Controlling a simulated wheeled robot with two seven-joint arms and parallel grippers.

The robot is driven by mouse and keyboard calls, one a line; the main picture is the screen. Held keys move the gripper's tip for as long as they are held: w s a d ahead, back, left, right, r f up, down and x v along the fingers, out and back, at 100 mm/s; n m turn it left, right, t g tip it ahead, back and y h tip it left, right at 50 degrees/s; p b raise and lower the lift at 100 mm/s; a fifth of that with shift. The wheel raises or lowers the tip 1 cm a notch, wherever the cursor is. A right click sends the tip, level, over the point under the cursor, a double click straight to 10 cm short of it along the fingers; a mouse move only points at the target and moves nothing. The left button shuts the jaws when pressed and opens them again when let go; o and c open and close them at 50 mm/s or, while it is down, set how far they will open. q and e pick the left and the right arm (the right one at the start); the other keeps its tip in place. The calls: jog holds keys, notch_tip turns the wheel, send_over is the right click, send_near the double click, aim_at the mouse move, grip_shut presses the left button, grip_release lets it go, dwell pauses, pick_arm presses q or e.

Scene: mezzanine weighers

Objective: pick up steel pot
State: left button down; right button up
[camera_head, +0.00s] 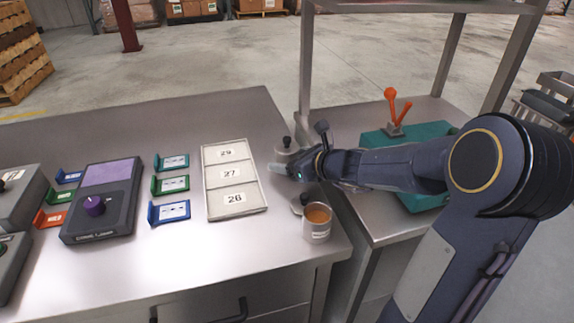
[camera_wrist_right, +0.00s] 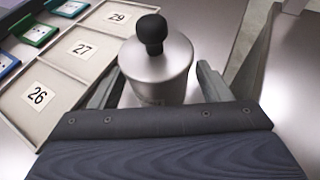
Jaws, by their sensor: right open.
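The steel pot (camera_wrist_right: 157,75) is a small upright metal cylinder with a black knob on top. In the head view it shows at the right end of the steel table (camera_head: 286,154), partly hidden behind my right gripper (camera_head: 283,168). In the right wrist view the pot stands between the two spread fingers of my right gripper (camera_wrist_right: 157,88), with one finger at each side. The gripper is open, and a small gap shows at the fingers. The pot's lower part is hidden by the gripper body. My left gripper is not in view.
A numbered tray (camera_head: 234,206) lies just left of the pot. A metal cup with orange-brown contents (camera_head: 317,222) stands near the table's front right edge. Colored card holders (camera_head: 171,186) and a dark device with a purple knob (camera_head: 101,204) are further left.

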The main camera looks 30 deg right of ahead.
jog(key=shift+w+a+f, duration=0.15)
jog(key=shift+w+f, duration=0.05)
jog(key=shift+w, duration=0.3)
jog(key=c, duration=1.2)
jog(key=shift+r, duration=0.1)
jog(key=shift+c, duration=0.5)
jog(key=shift+r, duration=0.1)
